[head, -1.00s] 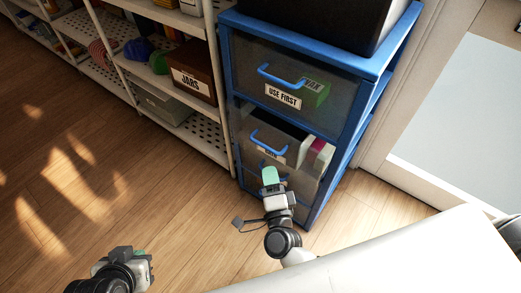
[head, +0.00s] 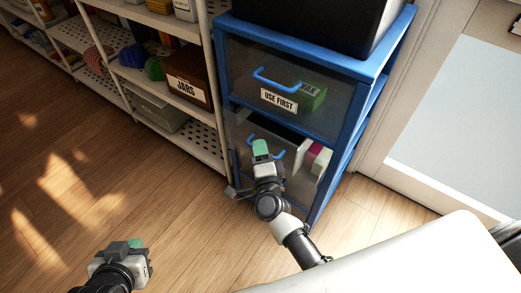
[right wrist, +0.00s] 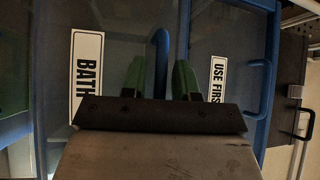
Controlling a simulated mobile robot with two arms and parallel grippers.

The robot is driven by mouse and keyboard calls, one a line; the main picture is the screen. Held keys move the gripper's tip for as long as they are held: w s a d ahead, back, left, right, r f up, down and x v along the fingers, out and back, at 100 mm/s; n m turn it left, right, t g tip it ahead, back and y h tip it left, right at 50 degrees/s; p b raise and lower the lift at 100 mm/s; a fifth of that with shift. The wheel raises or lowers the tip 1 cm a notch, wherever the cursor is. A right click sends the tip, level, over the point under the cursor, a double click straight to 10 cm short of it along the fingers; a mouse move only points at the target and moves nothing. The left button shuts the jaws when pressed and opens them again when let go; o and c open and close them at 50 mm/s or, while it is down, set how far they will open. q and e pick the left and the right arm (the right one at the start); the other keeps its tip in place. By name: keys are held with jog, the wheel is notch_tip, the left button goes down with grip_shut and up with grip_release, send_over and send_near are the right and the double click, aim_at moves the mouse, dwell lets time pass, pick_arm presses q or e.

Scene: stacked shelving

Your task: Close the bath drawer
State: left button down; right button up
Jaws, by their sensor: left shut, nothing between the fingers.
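The bath drawer (right wrist: 120,60) is in the blue-framed unit, below the drawer labelled USE FIRST. Its BATH label (right wrist: 87,75) shows in the right wrist view. In the head view it appears partly open, with white and pink items (head: 315,158) visible at its right. My right gripper (head: 261,148) is at the drawer front and hides much of it. In the right wrist view its two green fingers (right wrist: 160,78) are apart, with the blue drawer handle (right wrist: 161,48) between them in the picture; contact is unclear. My left gripper (head: 138,243) is shut and empty, low over the floor at left.
The USE FIRST drawer (head: 300,75) above looks shut, with a green box behind its clear front. A white shelf rack with a brown JARS box (head: 188,78) stands directly left. A doorway frame (head: 400,180) is at right. The wood floor at left is clear.

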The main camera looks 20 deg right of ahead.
aim_at(268, 143)
grip_shut()
jog(key=w+d, duration=0.2)
jog(key=d, duration=0.1)
jog(key=shift+w+d, duration=0.1)
jog(key=shift+w, duration=0.15)
jog(key=shift+s, duration=0.1)
jog(key=shift+o, duration=1.2)
grip_release()
pick_arm(q)
jog(key=shift+w+r, duration=0.15)
jog(key=shift+w, duration=0.05)
